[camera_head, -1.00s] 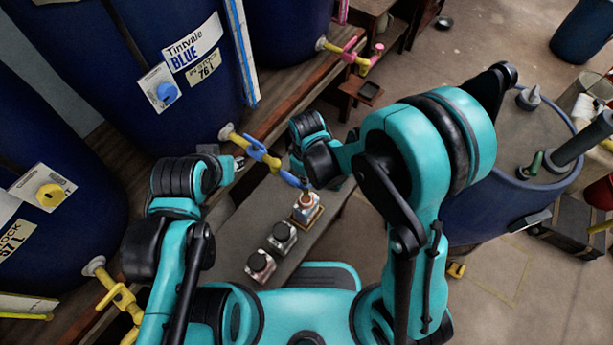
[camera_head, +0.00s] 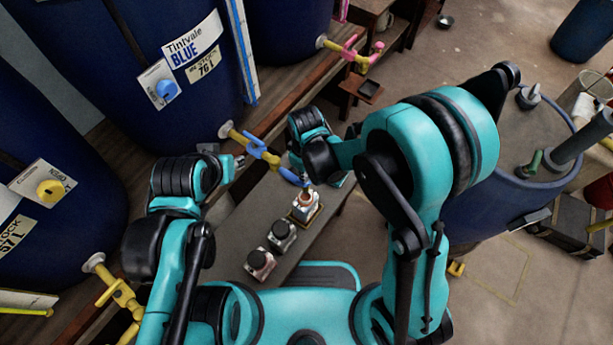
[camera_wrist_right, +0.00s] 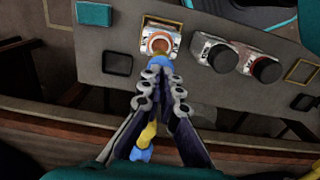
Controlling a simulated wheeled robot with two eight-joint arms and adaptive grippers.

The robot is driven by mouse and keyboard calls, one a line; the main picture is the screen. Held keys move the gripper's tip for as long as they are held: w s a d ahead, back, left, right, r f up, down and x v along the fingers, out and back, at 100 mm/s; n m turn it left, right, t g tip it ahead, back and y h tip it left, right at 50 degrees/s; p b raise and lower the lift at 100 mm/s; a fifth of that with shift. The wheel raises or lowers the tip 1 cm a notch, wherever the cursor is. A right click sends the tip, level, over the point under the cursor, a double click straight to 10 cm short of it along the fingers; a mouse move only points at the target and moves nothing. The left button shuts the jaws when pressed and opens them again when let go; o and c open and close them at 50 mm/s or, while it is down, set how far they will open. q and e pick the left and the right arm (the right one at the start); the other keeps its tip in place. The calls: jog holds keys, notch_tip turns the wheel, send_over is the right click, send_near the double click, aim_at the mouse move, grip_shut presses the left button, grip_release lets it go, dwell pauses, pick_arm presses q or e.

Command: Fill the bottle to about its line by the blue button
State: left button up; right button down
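The blue button (camera_head: 167,88) is a round knob on a white plate on the vat (camera_head: 130,45) labelled Tintvale BLUE. The blue and yellow tap (camera_head: 256,147) reaches down to an open bottle (camera_head: 305,203) on the grey bench. In the right wrist view this bottle (camera_wrist_right: 160,42) stands at the tip of the blue spout (camera_wrist_right: 159,62). Its fill level and line are too small to read. My right gripper (camera_wrist_right: 161,88) is open, its fingers either side of the spout in that view; contact cannot be told. My left gripper (camera_head: 239,162) is by the tap, its opening unclear.
Two dark-capped bottles (camera_head: 281,235) (camera_head: 261,263) stand nearer me on the bench (camera_head: 237,235). A yellow-button vat (camera_head: 45,190) with a yellow tap (camera_head: 118,292) is at left. A pink tap (camera_head: 350,52) is at the back. A blue drum (camera_head: 500,205) stands at right.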

notch_tip(320, 180, up, 11)
jog(key=p, duration=0.3)
jog(key=shift+p, duration=0.4)
dwell(0.6)
jog(key=s+d+r+m+t, duration=0.3)
jog(key=d+r+m, duration=0.2)
jog(key=d, duration=0.4)
jog(key=s+d+r+m+t, duration=0.3)
jog(key=d+r+m+t, duration=0.1)
jog(key=d+r, duration=0.4)
jog(key=shift+s+d+m, duration=0.25)
jog(key=shift+d+m, duration=0.35)
jog(key=shift+m, duration=0.3)
jog(key=shift+f, duration=0.1)
